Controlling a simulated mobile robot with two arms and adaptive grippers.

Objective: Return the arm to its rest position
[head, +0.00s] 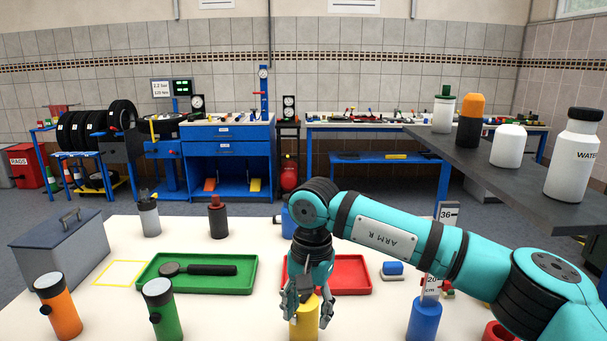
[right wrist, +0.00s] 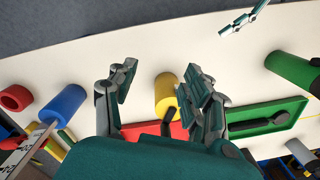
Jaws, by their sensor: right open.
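My right gripper (head: 307,304) hangs down from my teal right arm, which reaches in from the right. In the head view its fingers overlap the upper part of a yellow cylinder (head: 303,328). In the right wrist view its two fingers (right wrist: 163,92) are spread wide. The yellow cylinder (right wrist: 166,97) shows between them, partly covered by one finger. Nothing is held, and I cannot tell whether a finger touches the cylinder. My left gripper is not recognisable; an unclear jointed metal part shows at the top of the wrist view.
The white table holds a green tray (head: 164,281) with a dark-handled tool, a red tray (head: 364,274), a blue cylinder (head: 424,320), orange (head: 60,310) and green (head: 163,312) torches and a grey box (head: 62,247). A dark shelf (head: 494,180) with bottles stands at right.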

